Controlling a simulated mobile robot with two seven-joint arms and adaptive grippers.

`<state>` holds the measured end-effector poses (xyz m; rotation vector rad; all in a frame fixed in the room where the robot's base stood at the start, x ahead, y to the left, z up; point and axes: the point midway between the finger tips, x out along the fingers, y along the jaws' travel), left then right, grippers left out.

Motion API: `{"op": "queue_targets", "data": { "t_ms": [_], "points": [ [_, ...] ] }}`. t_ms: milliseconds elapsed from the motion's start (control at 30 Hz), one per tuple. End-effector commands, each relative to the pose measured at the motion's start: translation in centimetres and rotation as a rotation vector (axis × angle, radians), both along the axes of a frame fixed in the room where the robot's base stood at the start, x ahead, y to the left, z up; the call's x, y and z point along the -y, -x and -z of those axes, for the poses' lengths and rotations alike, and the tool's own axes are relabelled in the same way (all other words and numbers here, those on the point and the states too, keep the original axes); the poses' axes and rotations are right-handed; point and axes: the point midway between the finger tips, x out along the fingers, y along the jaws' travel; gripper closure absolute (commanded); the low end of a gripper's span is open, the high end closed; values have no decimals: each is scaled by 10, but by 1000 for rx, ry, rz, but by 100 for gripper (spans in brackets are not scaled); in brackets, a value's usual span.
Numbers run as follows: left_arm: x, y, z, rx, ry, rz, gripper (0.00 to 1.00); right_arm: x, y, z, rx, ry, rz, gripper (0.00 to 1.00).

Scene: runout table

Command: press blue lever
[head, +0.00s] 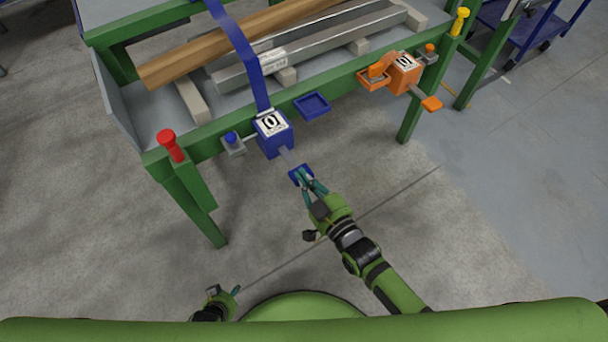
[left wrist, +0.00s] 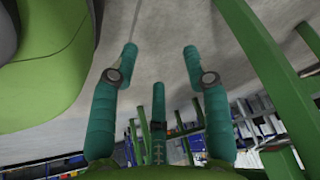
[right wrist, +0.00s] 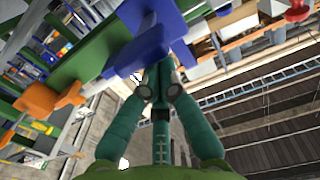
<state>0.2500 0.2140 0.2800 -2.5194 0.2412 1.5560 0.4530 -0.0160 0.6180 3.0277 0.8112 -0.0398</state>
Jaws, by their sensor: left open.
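The blue lever box (head: 274,134), marked 0, is on the green table's front rail. Its short grey arm runs down toward the front and ends in a blue handle (head: 299,174). My right gripper (head: 306,179) is at this handle, its fingers drawn together. In the right wrist view the fingertips (right wrist: 160,68) meet at the lower edge of the blue handle (right wrist: 158,30); whether they touch it I cannot tell. My left gripper (head: 236,291) is low at the front left, away from the lever. In the left wrist view its fingers (left wrist: 160,50) are spread and empty.
An orange lever box (head: 403,73) with an orange handle (head: 431,103) is farther right on the rail. A red knob (head: 167,138) tops the left post, a yellow one (head: 460,20) the right. A blue tray (head: 312,105) is beside the blue box. Floor before the table is clear.

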Motion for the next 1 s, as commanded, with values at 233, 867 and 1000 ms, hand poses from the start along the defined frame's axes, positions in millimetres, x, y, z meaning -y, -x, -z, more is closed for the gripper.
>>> {"op": "queue_targets", "data": {
  "t_ms": [233, 867, 1000],
  "points": [
    [5, -21, -1, 12, 3, -4, 52, 0, 1, 6, 23, -13, 0, 100],
    [17, -1, -4, -188, -11, -40, 52, 1, 2, 35, 92, -52, 0, 100],
    [19, 8, -14, -253, -14, -51, 52, 1, 1, 43, 139, -79, 0, 100]
  ]
}}
